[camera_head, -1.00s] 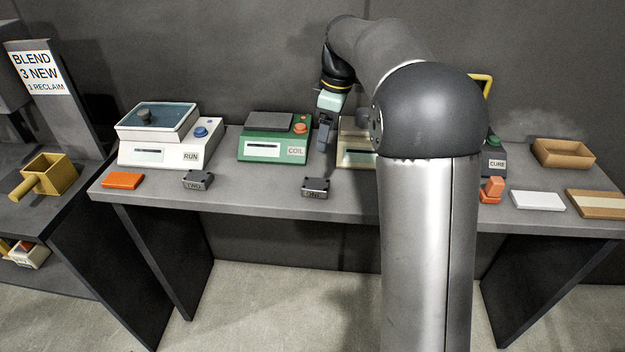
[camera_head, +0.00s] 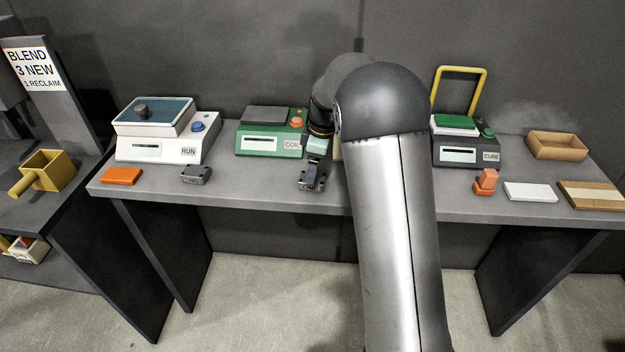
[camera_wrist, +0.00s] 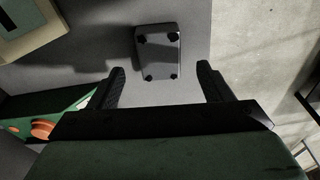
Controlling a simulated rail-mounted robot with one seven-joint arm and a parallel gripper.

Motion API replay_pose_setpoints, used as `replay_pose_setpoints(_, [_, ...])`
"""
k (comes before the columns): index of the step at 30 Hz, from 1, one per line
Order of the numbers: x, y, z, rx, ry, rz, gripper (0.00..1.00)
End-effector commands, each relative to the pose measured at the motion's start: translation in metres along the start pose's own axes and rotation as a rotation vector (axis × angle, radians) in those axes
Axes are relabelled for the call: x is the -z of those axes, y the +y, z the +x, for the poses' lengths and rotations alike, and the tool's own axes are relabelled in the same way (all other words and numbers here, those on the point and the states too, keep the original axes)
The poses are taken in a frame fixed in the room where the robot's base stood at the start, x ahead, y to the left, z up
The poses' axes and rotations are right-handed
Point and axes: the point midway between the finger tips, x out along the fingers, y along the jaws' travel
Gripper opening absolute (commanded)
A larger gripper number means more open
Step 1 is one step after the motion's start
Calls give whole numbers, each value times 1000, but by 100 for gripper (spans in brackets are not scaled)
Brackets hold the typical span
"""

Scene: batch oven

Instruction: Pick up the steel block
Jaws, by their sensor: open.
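Two small grey metal blocks lie on the bench. One block (camera_head: 196,174) is at the left, in front of the white RUN machine. The other block (camera_head: 311,187) is in front of the green COIL machine, partly hidden by my gripper (camera_head: 315,170). In the wrist view a grey block (camera_wrist: 158,52) with dark spots at its corners lies on the bench below. My gripper there (camera_wrist: 162,82) is open and empty, its fingers to either side of the block's picture position and apart from it. Which block is steel I cannot tell for sure.
The green COIL machine (camera_head: 268,137) stands behind the gripper. The white RUN machine (camera_head: 150,150) is left. The dark CURE machine (camera_head: 465,155), orange piece (camera_head: 486,182), white slab (camera_head: 531,192) and brown tray (camera_head: 557,146) are right. The bench's front edge is close to the blocks.

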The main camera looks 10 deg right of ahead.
Motion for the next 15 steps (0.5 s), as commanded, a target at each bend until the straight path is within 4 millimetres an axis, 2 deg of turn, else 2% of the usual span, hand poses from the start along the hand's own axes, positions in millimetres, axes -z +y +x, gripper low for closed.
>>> replay_pose_setpoints(6, [-2, 0, 31, 3, -1, 0, 73])
replay_pose_setpoints(15, [-2, 0, 38, 1, 0, 0, 73])
